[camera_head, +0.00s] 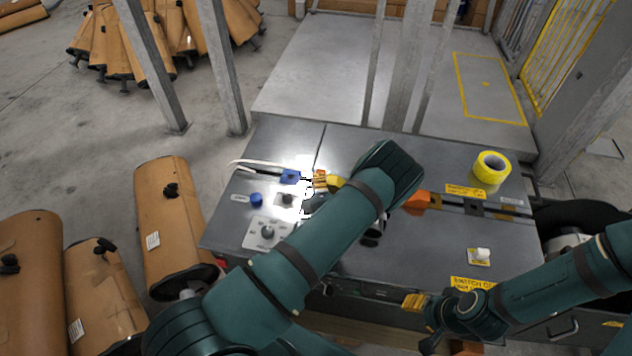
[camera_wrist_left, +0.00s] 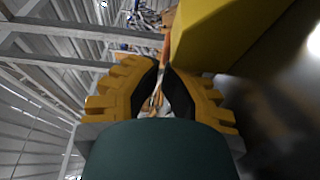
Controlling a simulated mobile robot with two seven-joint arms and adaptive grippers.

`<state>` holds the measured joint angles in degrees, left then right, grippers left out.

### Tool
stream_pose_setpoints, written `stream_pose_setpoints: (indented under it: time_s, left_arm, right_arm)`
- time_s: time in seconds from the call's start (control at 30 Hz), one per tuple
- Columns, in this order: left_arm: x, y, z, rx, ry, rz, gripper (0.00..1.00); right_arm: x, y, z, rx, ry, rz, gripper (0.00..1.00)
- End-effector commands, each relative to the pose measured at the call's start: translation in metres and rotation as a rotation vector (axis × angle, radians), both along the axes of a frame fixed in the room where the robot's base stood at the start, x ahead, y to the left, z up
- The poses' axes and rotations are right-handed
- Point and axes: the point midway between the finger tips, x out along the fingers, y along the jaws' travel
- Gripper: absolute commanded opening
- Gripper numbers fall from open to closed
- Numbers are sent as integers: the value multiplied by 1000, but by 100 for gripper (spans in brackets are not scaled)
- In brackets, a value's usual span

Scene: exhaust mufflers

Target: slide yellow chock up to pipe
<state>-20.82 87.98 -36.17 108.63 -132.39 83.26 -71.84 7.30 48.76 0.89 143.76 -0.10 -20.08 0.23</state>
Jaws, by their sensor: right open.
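A small yellow block (camera_head: 336,183), likely the chock, shows beside my left fingers on the grey workbench. In the left wrist view a large yellow face (camera_wrist_left: 215,35) is close beside the fingertips, to their right; I cannot tell whether they touch. My left gripper (camera_head: 320,181) is low over the bench, fingertips together with nothing visible between them (camera_wrist_left: 160,65). A thin whitish curved pipe or cable (camera_head: 245,164) runs to the left of it, near a blue block (camera_head: 290,176). I cannot tell if this is the pipe. My right gripper (camera_head: 424,322) is open and empty at the bench's front edge.
A yellow tape roll (camera_head: 491,167) stands at the bench's back right. A dial panel (camera_head: 267,233), a blue knob (camera_head: 256,199) and a white switch (camera_head: 481,254) are on the bench. Brown mufflers (camera_head: 172,225) stand on the floor at left. My left forearm covers the bench's middle.

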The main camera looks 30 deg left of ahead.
Motion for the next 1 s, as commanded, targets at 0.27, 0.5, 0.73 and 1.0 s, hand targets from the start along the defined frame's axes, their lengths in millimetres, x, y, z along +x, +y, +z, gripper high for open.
stream_pose_setpoints:
  time_s: [0.27,0.5,0.73,1.0]
  left_arm:
    - [4,-13,0,1,0,-5,0]
    - [7,-27,0,0,0,-1,0]
    - [7,-27,0,0,0,0,0]
    - [7,-27,30,-1,-3,-1,0]
  right_arm:
    - [0,0,0,0,0,0,47]
    - [0,0,-1,0,0,0,47]
    - [0,0,-1,0,0,0,47]
    - [0,0,0,0,0,0,47]
